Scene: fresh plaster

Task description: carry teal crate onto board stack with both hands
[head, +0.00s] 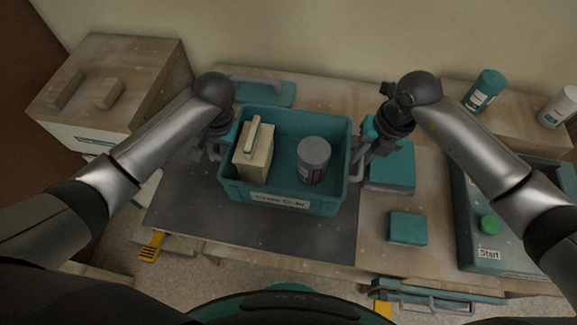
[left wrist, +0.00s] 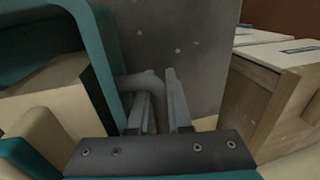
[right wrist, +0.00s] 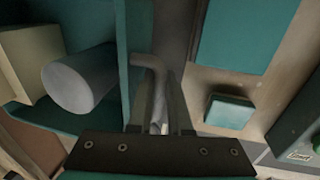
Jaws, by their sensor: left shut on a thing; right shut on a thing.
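The teal crate (head: 285,196) is in the middle of the head view, over a dark grey mat. It holds a beige box-shaped item with a handle (head: 253,155) and a grey-lidded can (head: 313,158). My left gripper (head: 212,150) is shut on the crate's left grey handle (left wrist: 140,82). My right gripper (head: 358,157) is shut on its right grey handle (right wrist: 150,66). The crate looks about level; I cannot tell whether it touches the mat. A pale, wood-sided stack (head: 145,60) with a teal label at the left appears to be the board stack.
The dark mat (head: 290,232) covers the table's middle. Teal blocks (head: 392,175) and (head: 407,228) lie to the right, near a teal unit with a green button (head: 490,224). A teal jar (head: 484,90) and white jar (head: 556,107) stand back right. A teal-based trowel (head: 270,93) lies behind the crate.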

